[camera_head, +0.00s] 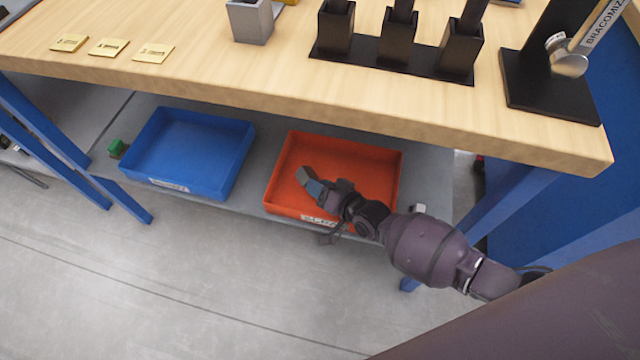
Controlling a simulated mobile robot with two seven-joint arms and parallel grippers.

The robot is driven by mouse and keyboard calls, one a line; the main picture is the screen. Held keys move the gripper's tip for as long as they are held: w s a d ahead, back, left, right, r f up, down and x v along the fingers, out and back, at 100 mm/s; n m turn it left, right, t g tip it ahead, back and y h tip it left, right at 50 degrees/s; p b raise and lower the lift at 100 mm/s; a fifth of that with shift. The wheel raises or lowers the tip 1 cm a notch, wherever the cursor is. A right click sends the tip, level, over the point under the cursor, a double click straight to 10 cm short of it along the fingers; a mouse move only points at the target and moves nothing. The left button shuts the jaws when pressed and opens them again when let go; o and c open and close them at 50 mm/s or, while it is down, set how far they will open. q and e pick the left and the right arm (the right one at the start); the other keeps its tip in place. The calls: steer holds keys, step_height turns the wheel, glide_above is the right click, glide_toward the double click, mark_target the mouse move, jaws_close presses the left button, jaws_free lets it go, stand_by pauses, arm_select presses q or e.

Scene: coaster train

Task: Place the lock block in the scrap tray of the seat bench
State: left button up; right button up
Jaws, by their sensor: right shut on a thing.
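My right gripper (318,187) reaches in from the right, over the orange-red tray (385,170) on the lower shelf. It is shut on a small grey block, which looks to be the lock block (306,174). The block is over the tray's left half; I cannot tell whether it touches the tray floor. The tray has a white label on its front wall, partly readable and in keeping with a scrap tray. My gripper and wrist hide part of its floor and front wall. My left gripper is not in view.
A blue tray (195,150) stands left of the orange-red one, with a small green object (117,148) beside it. The wooden bench top (250,75) overhangs the shelf. Black holders (395,45), brass plates (108,47) and a dark stand (545,85) are on top.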

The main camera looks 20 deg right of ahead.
steer(key=shift+f, duration=0.25)
steer(key=o, duration=0.9)
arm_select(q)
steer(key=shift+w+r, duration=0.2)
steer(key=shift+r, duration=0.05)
arm_select(e)
steer(key=shift+o, duration=0.4)
steer(key=shift+w+r, duration=0.1)
steer(key=shift+r, duration=0.4)
steer(key=shift+r+p, duration=0.5)
steer(key=shift+r, duration=0.05)
arm_select(q)
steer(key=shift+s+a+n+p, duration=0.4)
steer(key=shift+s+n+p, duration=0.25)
steer(key=shift+p, duration=0.65)
arm_select(e)
steer(key=v, duration=1.2)
steer(key=shift+f, duration=0.4)
